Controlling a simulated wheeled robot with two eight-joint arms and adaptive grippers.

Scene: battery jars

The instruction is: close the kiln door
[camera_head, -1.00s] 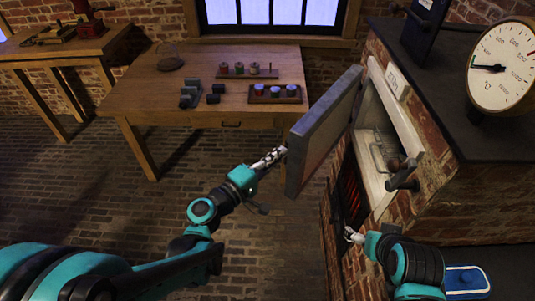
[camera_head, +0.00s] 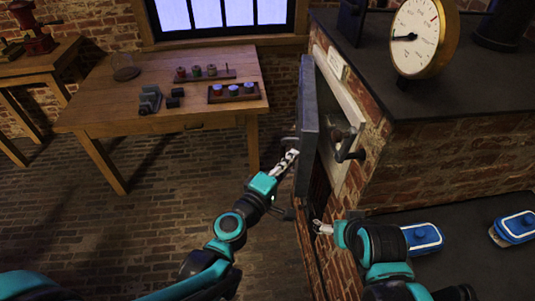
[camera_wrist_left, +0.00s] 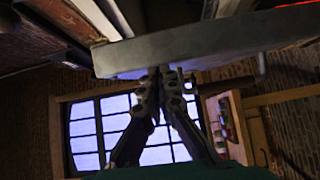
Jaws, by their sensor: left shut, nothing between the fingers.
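The kiln door (camera_head: 308,125) is a thick grey slab, standing partly open at the kiln's front. A gap shows between it and the pale door frame (camera_head: 345,110). My left gripper (camera_head: 293,156) is shut and empty, its fingertips at the door's outer side. In the left wrist view, the shut fingers (camera_wrist_left: 163,76) reach the door slab (camera_wrist_left: 205,45) and appear to touch it. My right gripper (camera_head: 318,227) is low in front of the kiln, below the opening; whether its fingers are apart is too small to tell. The chamber is mostly hidden behind the door.
A dark latch handle (camera_head: 348,143) juts from the brick kiln (camera_head: 430,165). A round gauge (camera_head: 415,36) stands on the kiln top. Blue-lidded containers (camera_head: 424,238) sit at the right. A wooden table (camera_head: 150,75) with jars stands behind; the brick floor between is open.

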